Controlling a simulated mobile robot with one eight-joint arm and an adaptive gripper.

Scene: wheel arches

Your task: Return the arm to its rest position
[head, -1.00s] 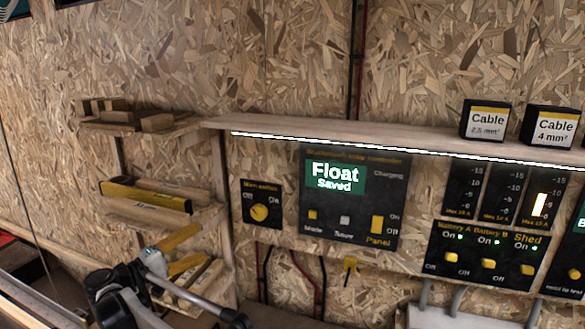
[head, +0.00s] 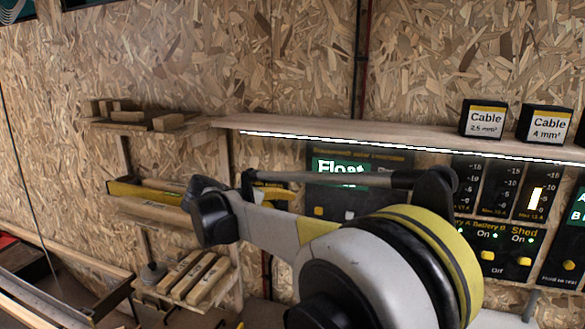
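My arm (head: 365,265) fills the lower middle of the head view, with a large pale joint ringed in yellow and a black joint at its left end.
The control panel (head: 390,159) is partly covered by my arm; its display reads "Float". Shelves at left hold wooden blocks (head: 168,121), a yellow level (head: 128,188) and wooden pieces (head: 194,272). Two cable boxes (head: 483,118) (head: 545,123) stand on the long shelf (head: 330,130).

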